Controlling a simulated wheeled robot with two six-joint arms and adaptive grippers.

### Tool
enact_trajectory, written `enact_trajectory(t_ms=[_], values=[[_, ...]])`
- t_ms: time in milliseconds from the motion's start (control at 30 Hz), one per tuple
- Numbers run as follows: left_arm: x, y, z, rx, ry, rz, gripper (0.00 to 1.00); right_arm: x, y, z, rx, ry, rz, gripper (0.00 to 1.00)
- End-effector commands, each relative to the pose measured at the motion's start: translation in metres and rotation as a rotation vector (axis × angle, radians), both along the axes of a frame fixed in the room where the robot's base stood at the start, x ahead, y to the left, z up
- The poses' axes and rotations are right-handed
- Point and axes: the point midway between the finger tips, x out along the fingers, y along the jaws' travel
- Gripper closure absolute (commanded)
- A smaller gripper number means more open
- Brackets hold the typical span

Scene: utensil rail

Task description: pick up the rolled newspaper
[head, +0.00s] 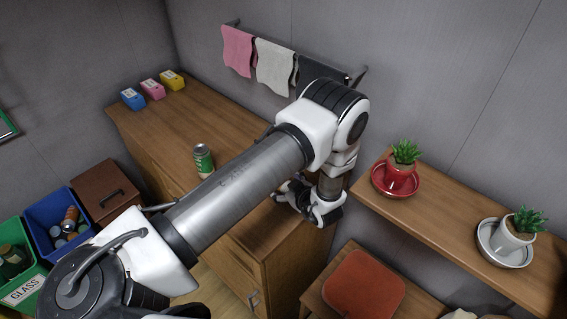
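I see no rolled newspaper in the head view; my arm covers part of the wooden cabinet top (233,116). My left arm reaches across from the lower left, and my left gripper (287,192) is at the right end of the cabinet top, low over it. Its fingers are partly hidden by the arm and small, so I cannot tell whether they are open or shut, or whether anything is between them. My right gripper is not in view.
A green can (203,160) stands on the cabinet beside my arm. Small boxes (152,89) stand at its back left. Towels (275,66) hang on the wall rail. A shelf (441,214) with potted plants is at right. Bins (60,222) and a stool (363,284) stand lower.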

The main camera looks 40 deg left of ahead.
Motion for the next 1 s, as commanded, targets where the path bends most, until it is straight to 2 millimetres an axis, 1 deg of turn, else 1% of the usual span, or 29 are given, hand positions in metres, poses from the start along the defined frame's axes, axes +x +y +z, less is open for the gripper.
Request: enact_trajectory(t_ms=[100, 133, 167, 200, 267, 300, 333, 600, 733, 867, 1000], values=[[0.0, -0.001, 0.0, 0.0, 0.0, -0.001, 0.17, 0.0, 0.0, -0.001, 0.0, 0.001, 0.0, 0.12], [0.0, -0.001, 0.0, 0.0, 0.0, -0.001, 0.21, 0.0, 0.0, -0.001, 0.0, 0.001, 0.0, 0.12], [0.0, -0.001, -0.001, 0.0, 0.0, -0.001, 0.31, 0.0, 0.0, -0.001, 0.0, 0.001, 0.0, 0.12], [0.0, -0.001, 0.0, 0.0, 0.0, -0.001, 0.46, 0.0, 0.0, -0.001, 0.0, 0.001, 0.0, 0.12], [0.0, -0.001, 0.0, -0.001, 0.001, -0.002, 0.67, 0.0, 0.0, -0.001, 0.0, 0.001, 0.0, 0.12], [0.0, -0.001, 0.0, -0.001, 0.001, -0.001, 0.81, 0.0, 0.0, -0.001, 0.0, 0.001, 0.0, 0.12], [0.0, -0.001, -0.001, -0.001, 0.001, -0.001, 0.85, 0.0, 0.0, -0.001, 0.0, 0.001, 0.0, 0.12], [-0.001, -0.001, -0.001, -0.002, 0.002, 0.0, 0.85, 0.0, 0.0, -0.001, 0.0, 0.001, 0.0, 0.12], [-0.001, -0.001, 0.002, -0.001, 0.003, -0.001, 0.85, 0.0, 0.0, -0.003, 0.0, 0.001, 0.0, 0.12], [0.0, -0.001, 0.013, -0.001, 0.001, -0.001, 0.85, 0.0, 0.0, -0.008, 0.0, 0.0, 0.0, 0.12], [0.0, -0.001, 0.032, -0.001, -0.001, -0.001, 0.85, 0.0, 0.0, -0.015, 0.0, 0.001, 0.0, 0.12]])
